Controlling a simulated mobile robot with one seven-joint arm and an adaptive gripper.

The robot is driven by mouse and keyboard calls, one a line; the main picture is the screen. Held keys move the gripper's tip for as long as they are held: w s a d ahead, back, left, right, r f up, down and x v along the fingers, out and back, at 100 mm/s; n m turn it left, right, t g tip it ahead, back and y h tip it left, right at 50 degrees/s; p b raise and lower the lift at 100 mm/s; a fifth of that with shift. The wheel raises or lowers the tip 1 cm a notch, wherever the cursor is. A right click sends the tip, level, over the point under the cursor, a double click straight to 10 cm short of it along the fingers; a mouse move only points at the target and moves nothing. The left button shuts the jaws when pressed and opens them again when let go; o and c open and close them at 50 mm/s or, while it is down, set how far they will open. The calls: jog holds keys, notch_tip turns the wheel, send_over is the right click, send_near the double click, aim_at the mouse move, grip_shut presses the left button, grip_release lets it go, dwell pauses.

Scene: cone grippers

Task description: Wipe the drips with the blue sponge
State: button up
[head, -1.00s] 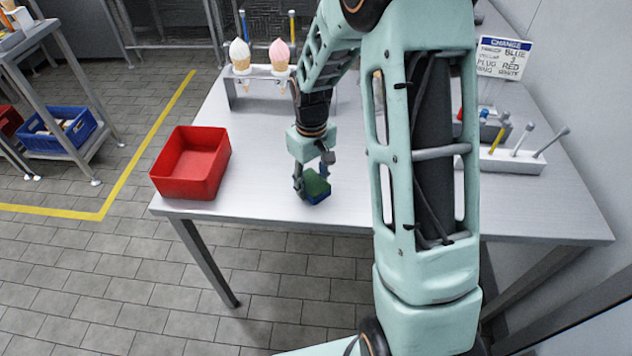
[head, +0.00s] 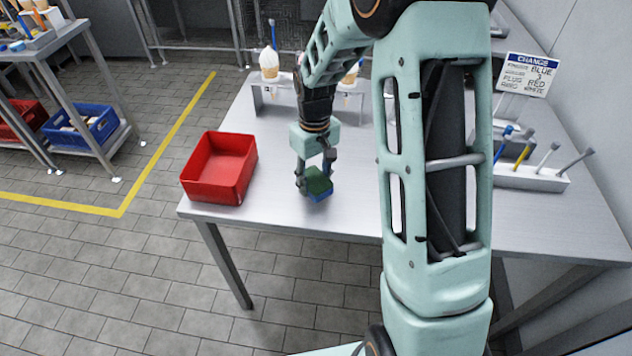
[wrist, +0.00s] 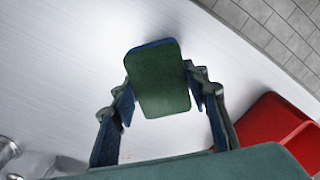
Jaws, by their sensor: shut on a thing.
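The blue sponge (head: 322,197), with a green upper face, is between the fingers of my gripper (head: 314,178), low over the front part of the steel table (head: 270,195). In the wrist view, the sponge (wrist: 158,80) shows its green side, with a blue edge at the far end. The two fingers of my gripper (wrist: 163,97) are shut on its sides. I cannot tell whether the sponge touches the table. A tiny reddish-brown mark (wrist: 122,127) shows beside the left finger in the wrist view; I cannot tell whether it is a drip. No drips show clearly in the head view.
A red bin (head: 218,170) stands left of my gripper at the table's front left corner. A rack (head: 283,95) with ice cream cones is behind, partly hidden by my arm. A white holder (head: 530,177) with several tools and a sign (head: 527,75) are at right.

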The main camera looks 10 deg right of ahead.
notch_tip(320, 180, up, 4)
jog(key=shift+r+p, duration=0.1)
jog(key=shift+p, duration=1.1)
jog(key=shift+s, duration=0.1)
